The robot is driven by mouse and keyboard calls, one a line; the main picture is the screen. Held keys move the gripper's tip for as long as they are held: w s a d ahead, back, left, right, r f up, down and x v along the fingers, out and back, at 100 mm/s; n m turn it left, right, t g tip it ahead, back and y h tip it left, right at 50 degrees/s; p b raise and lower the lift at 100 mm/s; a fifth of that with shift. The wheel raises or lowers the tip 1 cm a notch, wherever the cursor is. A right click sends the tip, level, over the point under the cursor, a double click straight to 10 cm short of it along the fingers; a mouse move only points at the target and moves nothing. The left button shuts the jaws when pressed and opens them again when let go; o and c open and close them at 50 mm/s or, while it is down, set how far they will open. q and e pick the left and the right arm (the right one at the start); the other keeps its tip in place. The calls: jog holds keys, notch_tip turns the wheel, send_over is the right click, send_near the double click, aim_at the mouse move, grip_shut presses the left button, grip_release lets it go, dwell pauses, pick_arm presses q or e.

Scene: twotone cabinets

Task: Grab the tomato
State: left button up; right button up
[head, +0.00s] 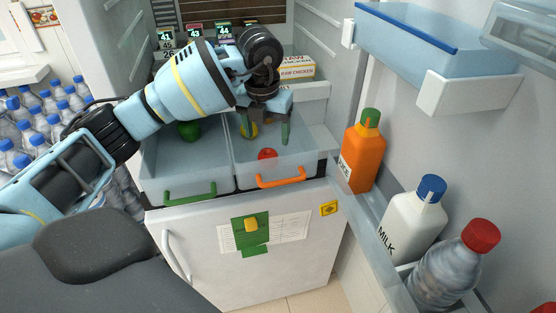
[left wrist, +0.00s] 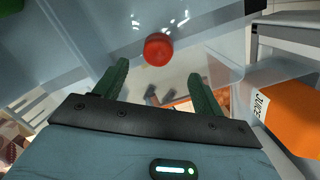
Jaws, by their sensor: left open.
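The red tomato (head: 267,154) lies in the right clear drawer (head: 300,160) of the fridge, the one with the orange handle. It also shows in the left wrist view (left wrist: 158,49), just beyond and between the fingertips. My left gripper (head: 267,136) is open and empty, pointing down over that drawer, its green fingers (left wrist: 160,80) apart and not touching the tomato. My right gripper is not in either view.
The left drawer with a green handle (head: 190,194) holds a green item (head: 189,131). An orange juice bottle (head: 363,150), a milk bottle (head: 413,220) and a red-capped bottle (head: 456,268) stand in the door at the right. A raw chicken box (head: 297,69) is behind.

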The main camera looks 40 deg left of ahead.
aim_at(268, 153)
pick_arm(q)
jog(key=shift+f, duration=1.15)
jog(key=shift+w+a+f, duration=0.1)
jog(key=shift+w+f, duration=0.05)
jog(key=shift+f, duration=0.75)
jog(key=shift+w+a+f, duration=0.1)
jog(key=shift+w+f, duration=0.1)
jog(key=shift+f, duration=0.65)
jog(key=shift+w+a+f, duration=0.1)
jog(key=shift+w+f, duration=0.05)
jog(key=shift+f, duration=0.75)
jog(key=c, duration=1.1)
